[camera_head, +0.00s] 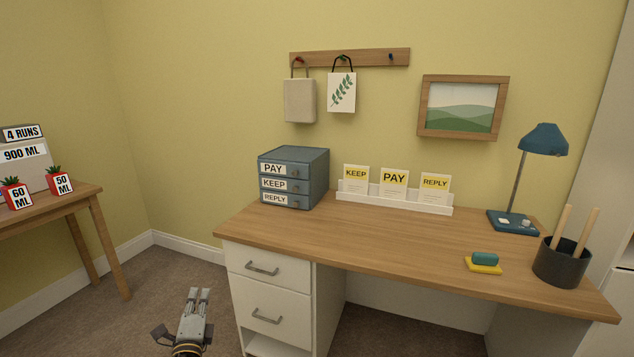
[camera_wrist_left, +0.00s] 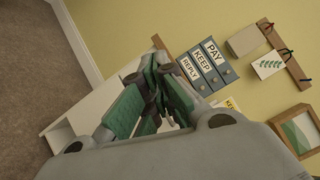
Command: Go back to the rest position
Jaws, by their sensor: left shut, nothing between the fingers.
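My left gripper (camera_head: 199,296) is low at the bottom of the head view, left of the desk's white drawer unit and apart from it. It is shut and empty, its fingers pointing away from me. It also shows in the left wrist view (camera_wrist_left: 152,92), with green finger pads close together. My right gripper is in neither view.
The wooden desk (camera_head: 400,240) carries a blue drawer box (camera_head: 318,178), a white card holder (camera_head: 392,203), a blue lamp (camera_head: 543,139), a black cup (camera_head: 562,265) and a yellow pad (camera_head: 483,268). A side table (camera_head: 75,200) stands left. Carpet (camera_head: 150,285) between them is clear.

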